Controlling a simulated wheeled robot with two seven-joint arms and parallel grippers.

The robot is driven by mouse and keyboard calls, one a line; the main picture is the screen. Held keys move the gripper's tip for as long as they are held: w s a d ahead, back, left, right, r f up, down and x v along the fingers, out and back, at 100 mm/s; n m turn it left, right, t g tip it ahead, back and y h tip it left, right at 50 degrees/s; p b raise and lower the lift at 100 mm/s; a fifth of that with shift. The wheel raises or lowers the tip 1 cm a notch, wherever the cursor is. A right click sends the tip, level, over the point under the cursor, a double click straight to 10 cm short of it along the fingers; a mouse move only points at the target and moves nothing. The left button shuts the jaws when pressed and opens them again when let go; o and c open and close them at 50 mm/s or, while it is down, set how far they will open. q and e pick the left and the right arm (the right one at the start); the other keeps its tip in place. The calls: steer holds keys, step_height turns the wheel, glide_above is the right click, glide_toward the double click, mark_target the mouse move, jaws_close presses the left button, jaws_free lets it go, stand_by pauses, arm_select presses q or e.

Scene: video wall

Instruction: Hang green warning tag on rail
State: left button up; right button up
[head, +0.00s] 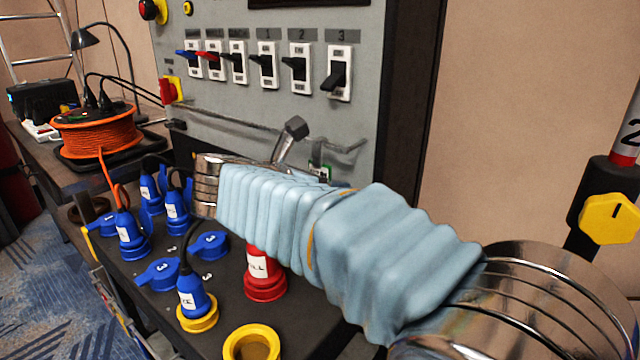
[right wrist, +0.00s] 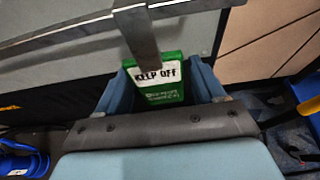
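The green warning tag (right wrist: 163,92), with a white KEEP OFF strip, sits between the two blue fingers of my right gripper (right wrist: 160,82) in the right wrist view. The fingers are apart at its side edges; I cannot tell whether they press on it. A flat metal strip (right wrist: 136,35) runs up from the tag and crosses in front of the rail (right wrist: 60,38). In the head view the rail (head: 235,121) runs along the grey panel, and a small part of the tag (head: 320,172) shows behind my right arm. The right fingers are hidden there. My left gripper is not in view.
The grey panel (head: 230,85) carries several switches above the rail. Below, a dark table holds blue plugs (head: 130,235), a red plug (head: 264,275) and a yellow ring (head: 251,345). An orange cable reel (head: 97,132) stands at left. A yellow knob (head: 608,218) is at right.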

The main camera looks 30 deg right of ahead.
steer(key=shift+o, duration=0.9)
steer(key=v, duration=1.3)
steer(key=shift+a+r, duration=0.2)
steer(key=shift+a, duration=0.15)
